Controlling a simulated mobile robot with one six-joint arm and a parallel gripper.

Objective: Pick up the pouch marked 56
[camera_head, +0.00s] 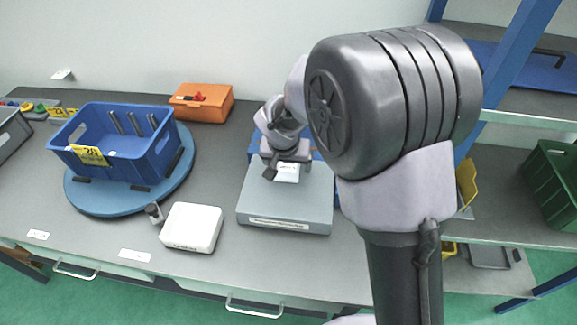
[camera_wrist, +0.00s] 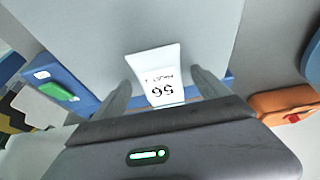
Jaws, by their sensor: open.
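The pouch marked 56 (camera_wrist: 158,75) is small and white, with its print upside down in the wrist view. In the head view a white patch of the pouch (camera_head: 287,172) shows just below my wrist, over the flat grey platform (camera_head: 285,207). My gripper (camera_wrist: 162,88) is open, with one finger on each side of the pouch. A gap shows between the pouch and each finger. The pouch's near end is hidden behind my gripper body. I cannot tell whether it touches the platform.
A blue crate (camera_head: 152,160) stands on a round blue turntable (camera_head: 95,199) at the left. A white square box (camera_head: 191,227) is left of the platform. An orange box (camera_head: 211,106) stands behind. A green crate (camera_head: 554,180) is at the far right.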

